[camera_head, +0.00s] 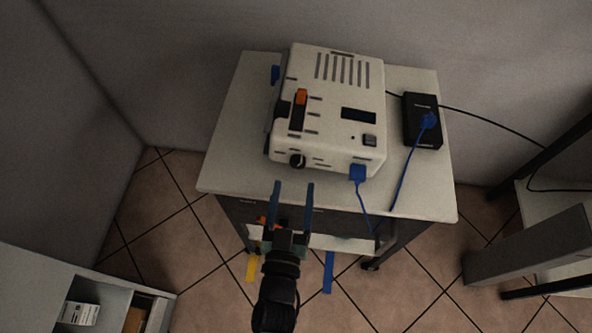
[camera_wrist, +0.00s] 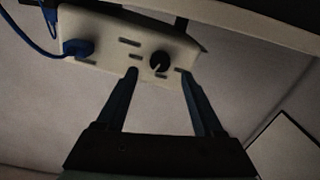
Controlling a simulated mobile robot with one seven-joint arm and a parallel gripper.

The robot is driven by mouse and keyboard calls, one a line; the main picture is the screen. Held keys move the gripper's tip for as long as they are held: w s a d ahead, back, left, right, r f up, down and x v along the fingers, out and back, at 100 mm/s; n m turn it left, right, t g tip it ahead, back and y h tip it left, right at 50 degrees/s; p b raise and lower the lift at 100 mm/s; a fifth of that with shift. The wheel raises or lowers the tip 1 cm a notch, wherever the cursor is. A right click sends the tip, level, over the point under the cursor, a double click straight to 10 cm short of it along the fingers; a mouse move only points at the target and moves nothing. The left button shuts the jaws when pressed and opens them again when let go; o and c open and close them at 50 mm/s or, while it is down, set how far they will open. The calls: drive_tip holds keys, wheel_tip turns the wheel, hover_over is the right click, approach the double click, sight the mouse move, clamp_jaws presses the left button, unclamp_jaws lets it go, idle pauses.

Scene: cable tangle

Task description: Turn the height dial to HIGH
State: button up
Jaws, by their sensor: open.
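A white box-shaped device (camera_head: 335,95) sits on a small grey table. Its black round dial (camera_head: 297,161) is at the lower left of the front face. In the wrist view the dial (camera_wrist: 159,61) shows ahead of my fingers, between their tips in the picture, with short dark marks around it; their lettering is too small to read. A light pointer line shows on the dial, toward the lower side in the wrist view. My gripper (camera_head: 294,185) is open and empty in front of the table, apart from the dial. Its two fingers also show in the wrist view (camera_wrist: 160,73).
An orange slider (camera_head: 301,97) is on the device's top. A blue plug (camera_head: 357,172) with a blue cable is right of the dial. A black power box (camera_head: 422,120) stands on the table (camera_head: 232,135) at right. A shelf (camera_head: 35,283) is at lower left.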

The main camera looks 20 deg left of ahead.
sight(297, 166)
drive_tip(key=shift+x, duration=2.3)
clamp_jaws()
